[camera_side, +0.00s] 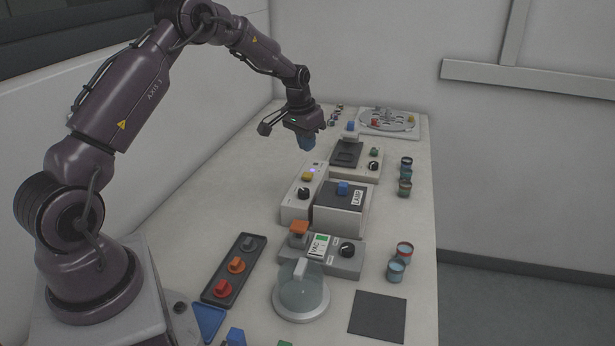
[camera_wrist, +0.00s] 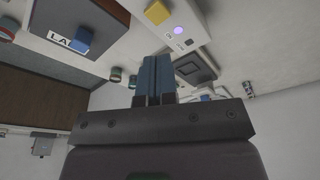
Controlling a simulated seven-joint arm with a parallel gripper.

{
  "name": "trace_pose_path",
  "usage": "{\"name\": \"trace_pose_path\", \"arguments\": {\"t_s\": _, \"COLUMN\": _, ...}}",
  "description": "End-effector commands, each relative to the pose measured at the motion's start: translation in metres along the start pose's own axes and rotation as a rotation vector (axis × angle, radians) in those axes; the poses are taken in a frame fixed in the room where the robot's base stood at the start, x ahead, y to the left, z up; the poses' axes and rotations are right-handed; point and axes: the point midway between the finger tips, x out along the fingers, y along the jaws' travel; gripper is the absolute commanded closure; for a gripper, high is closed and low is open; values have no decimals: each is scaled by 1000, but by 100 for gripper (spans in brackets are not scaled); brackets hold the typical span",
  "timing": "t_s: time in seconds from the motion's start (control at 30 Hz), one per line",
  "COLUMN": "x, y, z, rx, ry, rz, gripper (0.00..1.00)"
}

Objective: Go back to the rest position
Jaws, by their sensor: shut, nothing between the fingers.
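My gripper (camera_side: 306,143) is above the bench, over the back end of the white device with a yellow button (camera_side: 307,176) and a lit blue-violet light. Its blue fingers point down, are shut together and hold nothing. In the wrist view the shut fingers of my gripper (camera_wrist: 154,80) show at the centre, with the yellow button (camera_wrist: 157,12) and the lit light beyond them. The fingers appear apart from the devices below.
A lamp box (camera_side: 342,208), a VAC unit (camera_side: 333,257) and a glass dome (camera_side: 301,291) stand along the bench. A black tray (camera_side: 220,291) holds coloured knobs. Jars (camera_side: 396,269) stand at the right edge. The bench's back left is mostly clear.

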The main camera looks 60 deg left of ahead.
Motion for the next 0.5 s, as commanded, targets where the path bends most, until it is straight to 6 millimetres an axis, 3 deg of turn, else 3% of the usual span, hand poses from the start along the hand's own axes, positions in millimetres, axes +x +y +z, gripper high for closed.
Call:
{"name": "trace_pose_path", "arguments": {"t_s": 0.17, "x": 1, "y": 0, "z": 2, "rx": -20, "ry": -8, "rz": 2, "gripper": 100}}
{"name": "trace_pose_path", "arguments": {"t_s": 0.3, "x": 9, "y": 7, "z": 32, "rx": -57, "ry": -92, "rz": 16, "gripper": 100}}
{"name": "trace_pose_path", "arguments": {"t_s": 0.5, "x": -46, "y": 40, "z": 72, "rx": -62, "ry": -132, "rz": 13, "gripper": 100}}
